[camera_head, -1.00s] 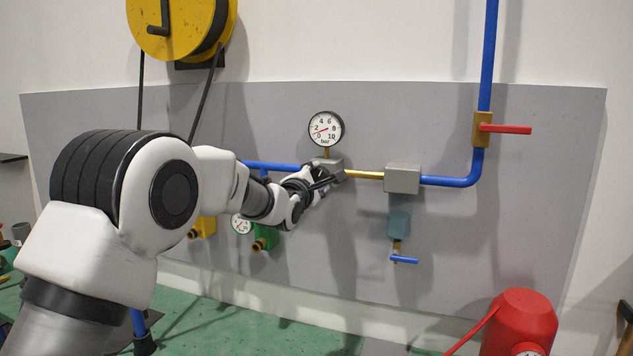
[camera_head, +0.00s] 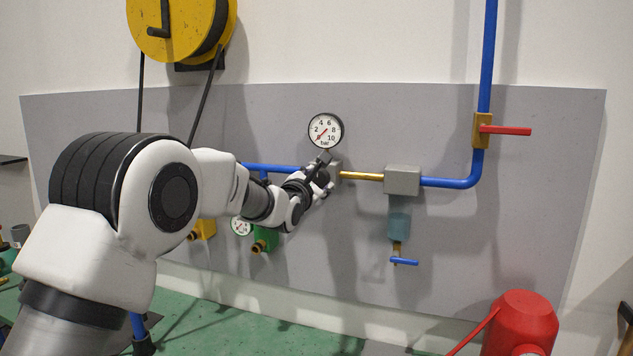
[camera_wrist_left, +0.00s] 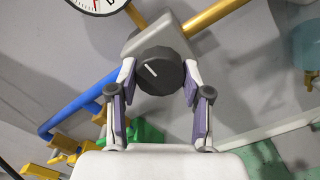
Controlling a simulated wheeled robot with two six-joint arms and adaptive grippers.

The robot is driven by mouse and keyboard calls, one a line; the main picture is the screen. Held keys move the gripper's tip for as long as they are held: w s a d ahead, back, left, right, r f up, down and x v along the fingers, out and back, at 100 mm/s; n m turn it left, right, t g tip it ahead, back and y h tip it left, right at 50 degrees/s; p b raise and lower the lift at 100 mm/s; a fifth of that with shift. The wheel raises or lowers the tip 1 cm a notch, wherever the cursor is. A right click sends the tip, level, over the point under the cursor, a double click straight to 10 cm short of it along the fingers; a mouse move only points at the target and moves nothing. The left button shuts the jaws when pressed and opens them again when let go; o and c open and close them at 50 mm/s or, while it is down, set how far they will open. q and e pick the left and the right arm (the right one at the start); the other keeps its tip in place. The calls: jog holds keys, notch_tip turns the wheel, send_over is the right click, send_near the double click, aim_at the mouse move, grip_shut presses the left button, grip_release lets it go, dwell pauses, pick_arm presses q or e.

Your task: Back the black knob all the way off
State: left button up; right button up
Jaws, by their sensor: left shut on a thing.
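The black knob (camera_wrist_left: 160,71), round and ribbed with a short white mark on its face, sits on the front of a grey block (camera_wrist_left: 150,38) in the left wrist view. My left gripper (camera_wrist_left: 159,80) is shut on it, one finger on each side. In the head view my left gripper (camera_head: 326,172) is at the block under the round gauge (camera_head: 325,131) and hides the knob. The gauge needle points to the lower left, near 0. My right gripper is not in view.
A brass pipe (camera_head: 362,176) runs right to another grey block (camera_head: 402,180) with a blue-handled drain below. A red-handled valve (camera_head: 482,130) is on the blue pipe. A green fitting (camera_head: 266,238) is below my left wrist. A red tank (camera_head: 522,322) stands lower right.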

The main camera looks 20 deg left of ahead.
pick_arm(q)
jog(key=o, duration=1.2)
jog(key=shift+c, duration=0.2)
jog(key=s, duration=1.1)
jog(key=shift+s+a, duration=0.2)
jog(key=shift+s, duration=0.2)
jog(key=shift+f, duration=0.1)
